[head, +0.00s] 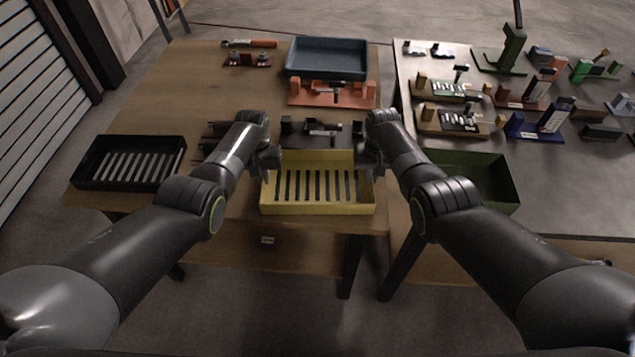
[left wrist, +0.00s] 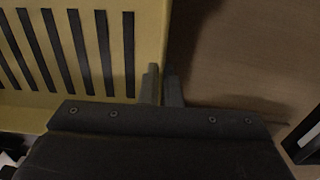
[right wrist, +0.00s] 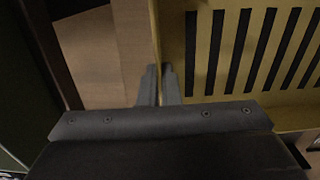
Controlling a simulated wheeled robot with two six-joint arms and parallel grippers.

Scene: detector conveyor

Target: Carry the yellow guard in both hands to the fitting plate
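The yellow guard (head: 317,209) is a shallow tray with a slotted floor near the front edge of the wooden table. My left gripper (head: 267,165) is at its left wall, and the guard shows in the left wrist view (left wrist: 152,30) with one finger on each side of that wall. My right gripper (head: 372,168) is at its right wall, and the guard shows in the right wrist view (right wrist: 172,50) with the wall between the close fingers. Whether the guard touches the table is not clear. I cannot tell which item is the fitting plate.
A black slotted tray (head: 82,178) lies left. Behind the guard are a dark fixture (head: 290,131), an orange fixture (head: 300,96) and a blue-grey bin (head: 328,72). A green bin (head: 505,185) stands right. A second table (head: 450,57) holds several fixtures.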

